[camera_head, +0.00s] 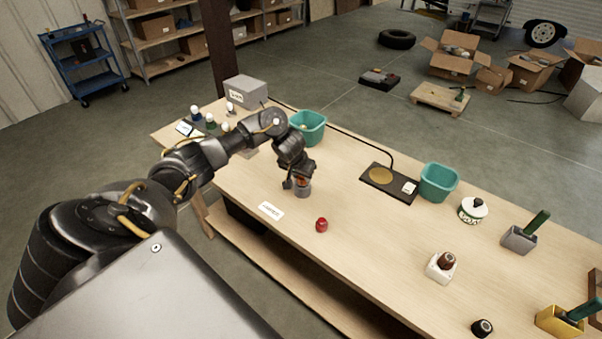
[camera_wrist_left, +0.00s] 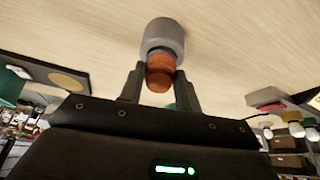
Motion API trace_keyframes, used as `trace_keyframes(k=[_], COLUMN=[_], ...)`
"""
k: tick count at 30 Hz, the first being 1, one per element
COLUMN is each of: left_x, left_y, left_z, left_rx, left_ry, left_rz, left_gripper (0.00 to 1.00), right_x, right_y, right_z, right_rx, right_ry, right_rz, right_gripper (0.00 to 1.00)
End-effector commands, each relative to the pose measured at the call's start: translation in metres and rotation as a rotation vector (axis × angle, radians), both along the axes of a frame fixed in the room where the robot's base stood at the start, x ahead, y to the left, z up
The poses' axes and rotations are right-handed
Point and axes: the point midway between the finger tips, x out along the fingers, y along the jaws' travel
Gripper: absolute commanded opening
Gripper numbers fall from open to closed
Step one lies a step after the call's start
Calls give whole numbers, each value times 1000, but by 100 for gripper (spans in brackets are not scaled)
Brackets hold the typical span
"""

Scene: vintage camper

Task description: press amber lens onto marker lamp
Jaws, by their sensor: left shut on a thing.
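The amber lens (camera_wrist_left: 160,74) is between the two fingers of my left gripper (camera_wrist_left: 159,88), which is shut on it. In the head view my left gripper (camera_head: 300,180) points down at the table, with the orange of the lens just showing below it. The grey round marker lamp base (camera_wrist_left: 163,35) is directly at the lens's end in the wrist view. The lamp base (camera_head: 303,190) stands on the table in the head view. The lens appears to touch the base; whether it is fully seated I cannot tell. My right gripper is not in view.
A red lens (camera_head: 321,225) lies on the wooden table near a white label card (camera_head: 271,211). A teal bin (camera_head: 308,127) stands behind the gripper, another teal bin (camera_head: 438,182) further right. A black pad with a gold disc (camera_head: 381,175) lies between. A white block with a brown cap (camera_head: 441,267) stands right.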

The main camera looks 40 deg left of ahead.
Motion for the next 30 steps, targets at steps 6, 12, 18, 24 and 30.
trace_keyframes(k=[6,12,18,24,30], left_x=[0,0,0,-2,-14], left_y=[0,0,0,-1,-3], left_z=[-5,-4,-4,4,40], left_rx=[0,0,0,0,2], left_ry=[0,-1,-1,-2,-6], left_rz=[0,0,0,-1,-3], left_gripper=[13,56,58,58,58], right_x=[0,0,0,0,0], right_y=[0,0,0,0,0], right_z=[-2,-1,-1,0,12], right_rx=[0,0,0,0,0], right_ry=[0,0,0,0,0], right_rz=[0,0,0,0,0], right_gripper=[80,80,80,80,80])
